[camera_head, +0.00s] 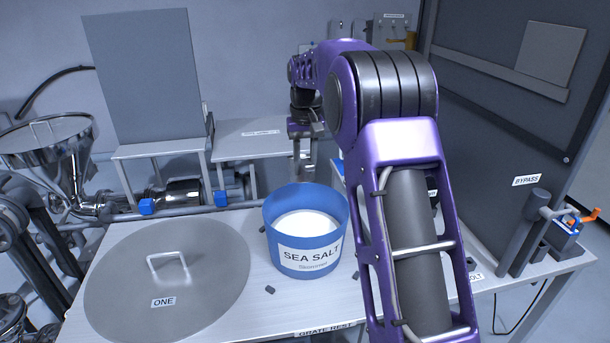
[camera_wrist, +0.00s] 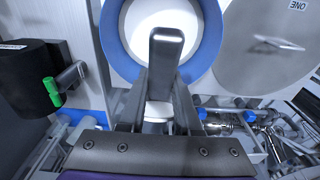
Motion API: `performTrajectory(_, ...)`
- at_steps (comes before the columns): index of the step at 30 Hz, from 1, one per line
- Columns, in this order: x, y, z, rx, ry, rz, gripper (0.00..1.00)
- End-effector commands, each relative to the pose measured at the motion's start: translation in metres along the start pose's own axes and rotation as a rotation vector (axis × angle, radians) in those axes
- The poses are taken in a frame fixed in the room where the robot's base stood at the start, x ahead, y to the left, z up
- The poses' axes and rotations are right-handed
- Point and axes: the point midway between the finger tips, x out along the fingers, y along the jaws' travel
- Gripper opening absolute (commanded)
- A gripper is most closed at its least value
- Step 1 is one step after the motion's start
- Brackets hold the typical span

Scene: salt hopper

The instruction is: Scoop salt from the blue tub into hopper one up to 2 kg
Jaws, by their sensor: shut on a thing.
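The blue tub (camera_head: 306,262), labelled SEA SALT, stands upright on the table with white salt (camera_head: 306,224) inside. In the wrist view the tub's rim (camera_wrist: 111,35) rings the salt. My gripper (camera_head: 302,150) is just behind and above the tub. A round grey lid (camera_head: 205,288) marked ONE, with a loop handle, lies left of the tub. No weight reading is legible.
A shiny metal funnel (camera_head: 48,145) stands at the far left, with pipes and blue fittings behind the table (camera_head: 262,315). Small dark bits lie around the tub. My arm hides the table right of the tub.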

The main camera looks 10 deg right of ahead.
Motion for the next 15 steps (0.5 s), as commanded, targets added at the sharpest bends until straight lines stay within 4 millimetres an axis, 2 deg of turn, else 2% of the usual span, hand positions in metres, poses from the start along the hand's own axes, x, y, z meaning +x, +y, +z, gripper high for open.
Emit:
performTrajectory(4, -0.0072, 0.0, -0.0004, 0.0, 0.002, 0.0, 0.0)
performTrajectory(15, -0.0057, 0.0, 0.0013, 0.0, 0.029, 0.0, 0.0)
